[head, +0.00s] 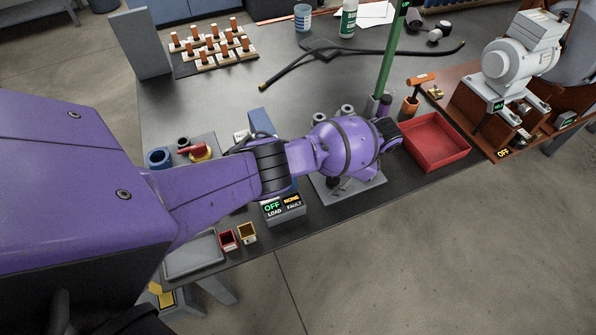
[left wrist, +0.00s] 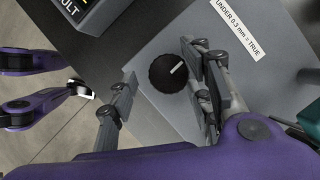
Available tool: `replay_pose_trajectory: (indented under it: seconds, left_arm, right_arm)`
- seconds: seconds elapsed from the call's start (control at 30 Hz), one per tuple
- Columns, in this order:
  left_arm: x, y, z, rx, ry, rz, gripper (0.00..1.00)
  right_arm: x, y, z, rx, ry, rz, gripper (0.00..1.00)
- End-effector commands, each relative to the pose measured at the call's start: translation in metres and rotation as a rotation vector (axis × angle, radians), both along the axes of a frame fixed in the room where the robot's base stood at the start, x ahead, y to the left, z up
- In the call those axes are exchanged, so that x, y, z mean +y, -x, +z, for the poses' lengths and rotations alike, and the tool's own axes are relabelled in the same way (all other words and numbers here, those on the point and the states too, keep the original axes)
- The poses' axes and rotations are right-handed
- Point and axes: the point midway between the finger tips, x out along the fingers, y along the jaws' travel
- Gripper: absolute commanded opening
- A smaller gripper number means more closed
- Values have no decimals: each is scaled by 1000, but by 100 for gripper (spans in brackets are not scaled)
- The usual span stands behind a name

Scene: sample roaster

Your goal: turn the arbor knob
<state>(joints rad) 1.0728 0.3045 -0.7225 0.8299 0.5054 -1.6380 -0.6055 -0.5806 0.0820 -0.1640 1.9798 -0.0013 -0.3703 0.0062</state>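The arbor knob (left wrist: 168,73) is a round black knob with a white pointer line, set on a grey plate (left wrist: 150,40) in the left wrist view. My left gripper (left wrist: 160,66) is open, with one finger on each side of the knob in that view. My right gripper shows in neither view.
A box reading OFF LOAD and NONE FAULT (head: 284,208) stands left of the plate. A red tray (head: 435,140) and a green post (head: 390,60) stand to the right. A white label reading UNDER 0.3 mm = TRUE (left wrist: 236,28) lies beside the knob.

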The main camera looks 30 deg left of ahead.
Motion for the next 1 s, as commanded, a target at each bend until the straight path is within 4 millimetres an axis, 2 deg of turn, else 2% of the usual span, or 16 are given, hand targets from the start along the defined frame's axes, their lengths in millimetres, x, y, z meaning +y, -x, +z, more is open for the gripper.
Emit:
replay_pose_trajectory:
  seconds: [0.47,0.57,0.8,1.0]
  left_arm:
    - [-1,-7,8,-14,0,-1,45]
    - [-5,-9,19,-14,0,-1,45]
    - [-23,-16,67,-14,1,-3,45]
    - [-36,-21,99,-12,2,-1,45]
  right_arm:
    - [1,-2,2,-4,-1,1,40]
    - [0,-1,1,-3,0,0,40]
    - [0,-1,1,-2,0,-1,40]
    - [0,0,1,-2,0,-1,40]
